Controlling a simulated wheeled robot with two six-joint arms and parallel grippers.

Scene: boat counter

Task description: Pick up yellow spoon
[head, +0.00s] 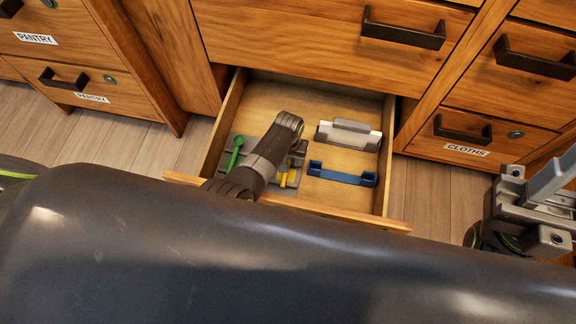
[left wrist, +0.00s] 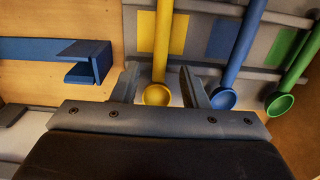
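The yellow spoon (left wrist: 157,95) lies in a grey holder (left wrist: 202,8) inside the open drawer. In the left wrist view its round bowl is between the two fingers of my left gripper (left wrist: 160,88), and its handle runs up past a yellow patch. The fingers are apart, with a gap on each side of the spoon. A blue spoon (left wrist: 223,98) lies just right of the right finger, and a green spoon (left wrist: 279,104) lies farther right. In the head view my left arm hides most of the holder. My right gripper (head: 540,205) is at the right edge, partly cut off.
The drawer (head: 208,145) has raised wooden walls around the holder. A blue bracket-like piece (head: 342,175) and a white and grey block (head: 347,136) lie in its right half. Closed drawers with dark handles stand on both sides and above.

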